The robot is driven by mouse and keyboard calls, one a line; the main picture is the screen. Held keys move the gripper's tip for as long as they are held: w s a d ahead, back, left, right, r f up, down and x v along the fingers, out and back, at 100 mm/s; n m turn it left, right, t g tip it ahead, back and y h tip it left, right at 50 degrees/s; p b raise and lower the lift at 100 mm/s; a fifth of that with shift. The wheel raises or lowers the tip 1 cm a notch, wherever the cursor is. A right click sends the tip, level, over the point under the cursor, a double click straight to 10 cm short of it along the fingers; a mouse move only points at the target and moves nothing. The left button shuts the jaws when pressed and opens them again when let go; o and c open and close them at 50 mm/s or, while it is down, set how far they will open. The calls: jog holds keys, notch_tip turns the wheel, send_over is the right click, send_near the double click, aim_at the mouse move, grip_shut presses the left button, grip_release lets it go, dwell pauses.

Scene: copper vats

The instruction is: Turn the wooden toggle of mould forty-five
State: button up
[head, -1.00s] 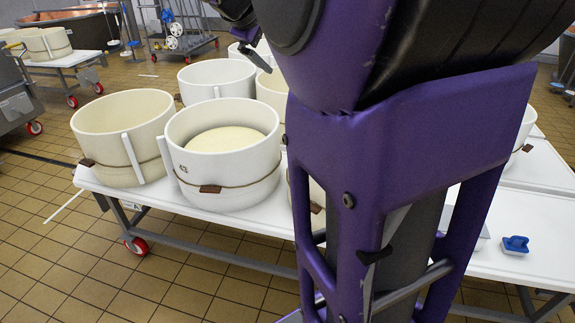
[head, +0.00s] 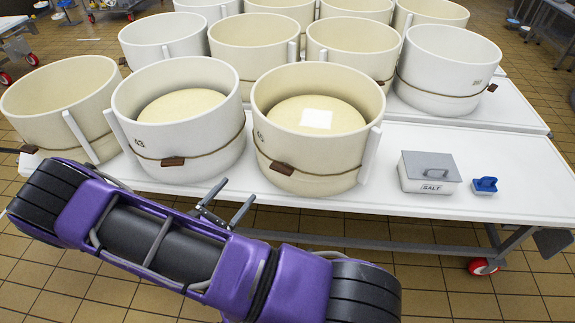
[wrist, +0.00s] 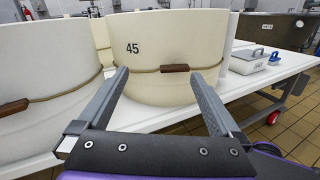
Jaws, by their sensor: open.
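Mould forty-five (head: 340,172) is a round cream mould at the front of the white table, with a pale cheese and a white square inside. Its number shows in the wrist view (wrist: 150,85). A cord runs round it, and its dark wooden toggle (head: 283,168) lies level across the cord on the near side. The toggle (wrist: 174,68) also shows in the wrist view, ahead of and between the fingertips. My gripper (head: 233,196) is open and empty, in front of the moulds and apart from the toggle. In the wrist view my gripper's fingers (wrist: 160,75) stand wide apart.
A similar mould (head: 210,150) with its own toggle (head: 172,162) stands close on the left. A salt box (head: 425,178) and a blue-handled brush (head: 484,187) lie to the right. More moulds stand behind. The table's front edge (head: 400,203) runs below; its right part is mostly clear.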

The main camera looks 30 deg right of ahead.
jog(key=s+d+f+n, duration=0.2)
jog(key=s+f, duration=0.2)
jog(key=f, duration=0.2)
send_near(279, 171)
jog(key=shift+y, duration=0.4)
jog(key=b+x, duration=0.1)
jog(key=x, duration=0.9)
jog(key=shift+d+f, duration=0.1)
jog(key=shift+d, duration=0.05)
jog(key=shift+s, duration=0.1)
jog(key=c, duration=1)
